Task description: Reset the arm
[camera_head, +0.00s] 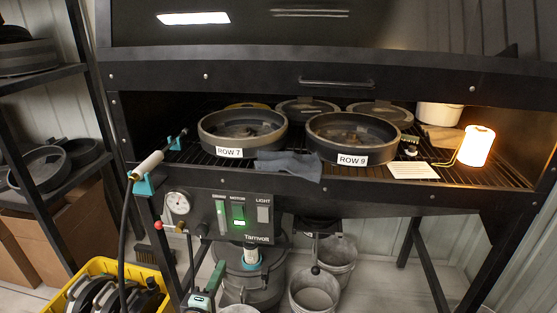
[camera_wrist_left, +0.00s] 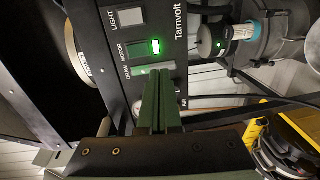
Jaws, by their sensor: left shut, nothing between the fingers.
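My left gripper (camera_head: 218,268) is low in the head view, just below the control panel (camera_head: 238,236). Its green fingers (camera_wrist_left: 160,103) are together and empty in the left wrist view, pointing at the panel. The panel carries a draw slider, a lit green motor switch (camera_head: 238,214) and a light switch (camera_head: 263,214). My right gripper is not in view.
A gauge (camera_head: 177,203) and hose (camera_head: 124,235) are left. A yellow crate (camera_head: 98,267) and buckets (camera_head: 313,291) stand below.

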